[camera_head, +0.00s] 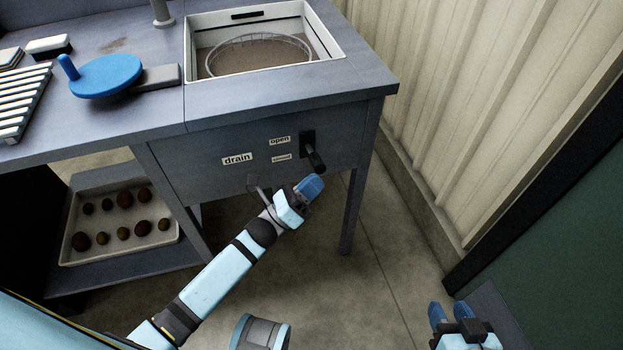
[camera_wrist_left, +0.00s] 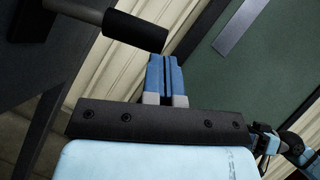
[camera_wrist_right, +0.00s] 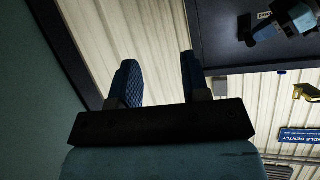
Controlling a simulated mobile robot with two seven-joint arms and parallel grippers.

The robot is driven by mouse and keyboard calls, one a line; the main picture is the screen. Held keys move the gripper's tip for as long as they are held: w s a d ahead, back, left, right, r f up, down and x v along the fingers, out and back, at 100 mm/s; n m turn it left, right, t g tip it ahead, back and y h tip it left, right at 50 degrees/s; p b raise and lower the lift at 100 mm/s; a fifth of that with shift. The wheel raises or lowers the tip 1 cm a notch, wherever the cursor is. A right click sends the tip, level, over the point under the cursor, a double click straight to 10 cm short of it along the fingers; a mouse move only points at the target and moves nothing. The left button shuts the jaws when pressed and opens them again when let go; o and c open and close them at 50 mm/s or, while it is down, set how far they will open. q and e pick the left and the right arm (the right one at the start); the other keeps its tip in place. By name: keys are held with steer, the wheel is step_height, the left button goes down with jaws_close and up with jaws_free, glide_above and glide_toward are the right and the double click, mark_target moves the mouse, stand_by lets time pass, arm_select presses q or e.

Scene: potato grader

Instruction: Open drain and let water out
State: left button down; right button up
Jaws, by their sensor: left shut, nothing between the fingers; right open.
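The black drain lever (camera_head: 314,153) sticks out from the sink cabinet front, beside the "drain" label (camera_head: 237,159) and the labels "open" (camera_head: 280,140) and "closed" (camera_head: 281,156). The lever's dark grip (camera_wrist_left: 136,31) also shows in the left wrist view. My left gripper (camera_head: 312,186) is shut and empty just below the lever, apart from it in the left wrist view. The sink basin (camera_head: 337,47) holds brownish water (camera_head: 255,57) and a round wire basket. My right gripper (camera_head: 449,311) is open and empty at the lower right, far from the lever.
A blue round handle (camera_head: 105,75) and a white slatted rack (camera_head: 22,103) stand on the counter. A tray of potatoes (camera_head: 165,240) sits on the lower shelf. A corrugated wall (camera_head: 450,100) rises at the right. The floor before the cabinet's right leg is clear.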

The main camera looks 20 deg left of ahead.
mark_target(317, 169)
arm_select(q)
step_height(317, 169, up, 3)
steer(key=n+t+y+p, duration=0.1)
steer(key=n+y+p, duration=0.2)
steer(key=n, duration=0.1)
steer(key=shift+w, duration=0.1)
steer(key=shift+a+p, duration=0.1)
steer(key=shift+p, duration=0.35)
arm_select(e)
steer(key=shift+s+d+r+g+h, duration=0.15)
steer(key=shift+d+r+g+h, duration=0.15)
steer(key=shift+d+r, duration=0.05)
arm_select(q)
steer(key=shift+w+r+n, duration=0.1)
steer(key=shift+r+n, duration=0.05)
steer(key=shift+n, duration=0.15)
arm_select(e)
steer(key=shift+f, duration=0.1)
